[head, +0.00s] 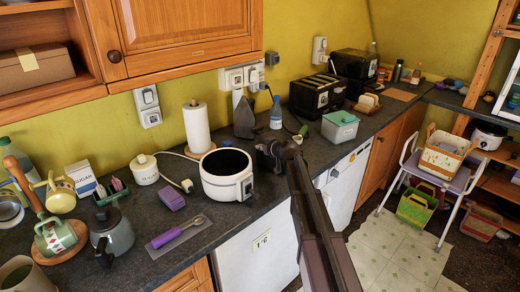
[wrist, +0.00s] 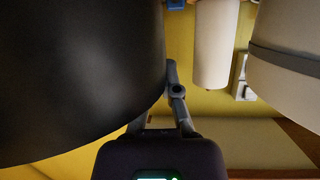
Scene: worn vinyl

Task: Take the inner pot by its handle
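A round white cooker (head: 222,190) stands on the dark counter in the head view, open at the top. Its dark interior (head: 226,163) shows, but I cannot make out a separate handle on an inner pot. My gripper (head: 268,152) is just to the right of the cooker, low over the counter; it looks dark and small there. In the wrist view a large dark rounded surface (wrist: 75,80) fills the left and hides part of my gripper (wrist: 172,85). Whether the fingers are closed on it cannot be told. A pale rounded body with a grey band (wrist: 290,50) is at the right.
A paper towel roll (head: 197,128) stands behind the cooker and also shows in the wrist view (wrist: 215,45). A bottle with a blue top (head: 276,113) and a black toaster (head: 313,95) are further back. A purple-handled tool (head: 178,233) lies in front, left of the cooker.

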